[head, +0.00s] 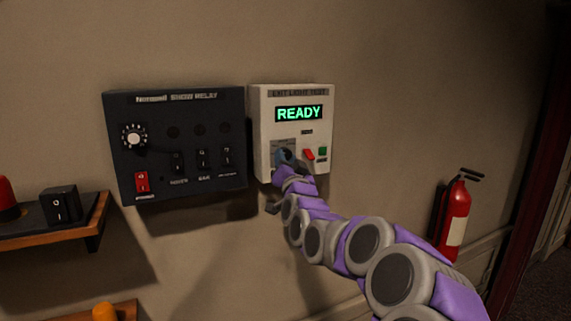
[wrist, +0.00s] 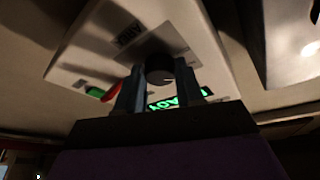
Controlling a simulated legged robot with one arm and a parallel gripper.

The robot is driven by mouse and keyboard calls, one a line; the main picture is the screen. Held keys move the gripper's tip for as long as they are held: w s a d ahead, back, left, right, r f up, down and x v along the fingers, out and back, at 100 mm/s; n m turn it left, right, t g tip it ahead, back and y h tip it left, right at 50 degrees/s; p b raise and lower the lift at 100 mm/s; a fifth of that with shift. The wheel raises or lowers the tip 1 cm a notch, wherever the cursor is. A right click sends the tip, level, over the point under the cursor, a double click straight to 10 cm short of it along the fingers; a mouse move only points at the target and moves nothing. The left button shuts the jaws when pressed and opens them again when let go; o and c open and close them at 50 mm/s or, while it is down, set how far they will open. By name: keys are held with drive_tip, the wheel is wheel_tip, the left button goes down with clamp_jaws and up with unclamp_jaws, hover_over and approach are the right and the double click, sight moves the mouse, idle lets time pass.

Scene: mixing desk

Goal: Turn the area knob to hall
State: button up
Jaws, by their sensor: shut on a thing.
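The white exit light test panel (head: 262,130) hangs on the wall, with a green READY display (head: 299,113). My gripper (head: 285,158) is at the panel's lower left, over a grey plate, and hides the knob there in the head view. In the wrist view the panel (wrist: 205,45) appears upside down. There the dark round area knob (wrist: 160,69) sits between the two fingers of my gripper (wrist: 160,78), which are shut on it. The knob's pointer and the position labels are too dark or hidden to read.
A red switch (head: 308,154) and a green button (head: 322,150) sit right of my gripper on the panel. The black show relay panel (head: 180,180) with its own dial (head: 134,137) is to the left. A fire extinguisher (head: 454,215) stands at the right. A shelf (head: 75,235) is at lower left.

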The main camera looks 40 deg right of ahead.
drive_tip(key=shift+s+d+r+m+h, duration=0.1)
drive_tip(key=shift+r+m+h, duration=0.2)
drive_tip(key=shift+m, duration=0.5)
drive_tip(key=o, duration=0.7)
drive_tip(key=shift+o, duration=0.8)
drive_tip(key=shift+s, duration=0.2)
drive_tip(key=shift+o, duration=0.8)
drive_tip(key=shift+d, duration=0.1)
drive_tip(key=shift+w+f, duration=0.2)
drive_tip(key=shift+w, duration=0.05)
drive_tip(key=b+v, duration=0.1)
drive_tip(key=v, duration=0.7)
drive_tip(key=b+v, duration=0.1)
drive_tip(key=v, duration=0.8)
drive_tip(key=shift+s+r, duration=0.15)
drive_tip(key=shift+s, duration=0.05)
drive_tip(key=shift+b, duration=0.3)
